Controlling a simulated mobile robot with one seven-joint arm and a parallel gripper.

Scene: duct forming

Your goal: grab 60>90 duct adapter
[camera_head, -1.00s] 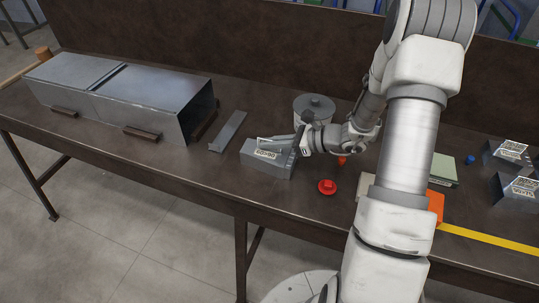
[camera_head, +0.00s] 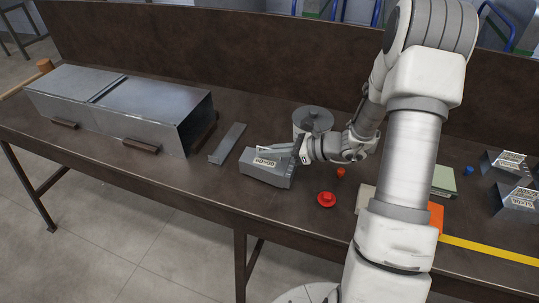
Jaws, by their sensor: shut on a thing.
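A grey metal duct adapter (camera_head: 262,174) with a white label lies on the dark brown table, left of my arm. The label seems to read 60>90, though the print is small. My gripper (camera_head: 288,151) reaches in from the right and is shut on the adapter's right upper end. The fingers cover part of that end. I cannot tell whether the adapter's underside touches the table.
A long rectangular duct (camera_head: 137,105) lies at the left, with a metal strip (camera_head: 228,143) beside it. A grey canister (camera_head: 313,122) stands behind my gripper. A red round piece (camera_head: 326,199) lies in front. More labelled adapters (camera_head: 517,203) sit at the right.

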